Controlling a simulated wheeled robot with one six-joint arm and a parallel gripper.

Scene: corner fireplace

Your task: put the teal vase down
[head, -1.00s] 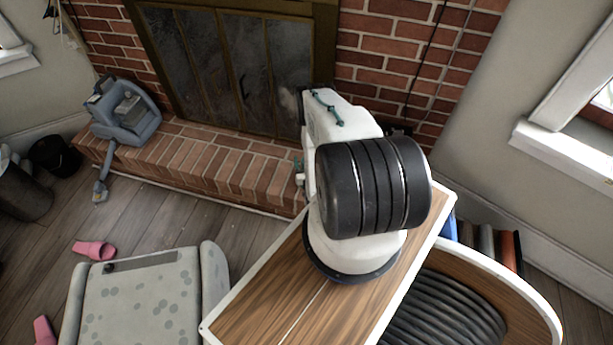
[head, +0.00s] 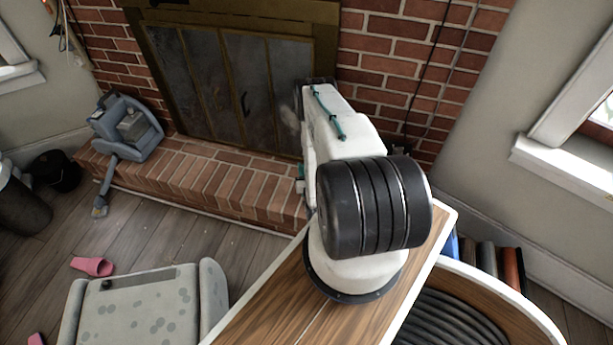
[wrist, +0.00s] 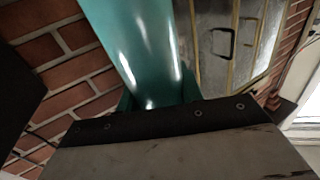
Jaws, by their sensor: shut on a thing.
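The teal vase (wrist: 145,45) fills the upper middle of the wrist view, close to the camera, glossy and smooth. Its lower end in the picture runs behind the dark bolted edge of my gripper (wrist: 160,103), which is shut on it. The vase's ends are cut off or hidden, so its full shape and tilt cannot be told. In the head view my white and black arm hides the gripper, and the vase cannot be made out with certainty. What lies directly beneath the vase is not shown.
A brick hearth (head: 215,180) runs before the fireplace doors (head: 240,90). A blue-grey machine (head: 128,128) stands at its left end. A window sill (head: 565,165) is at the right.

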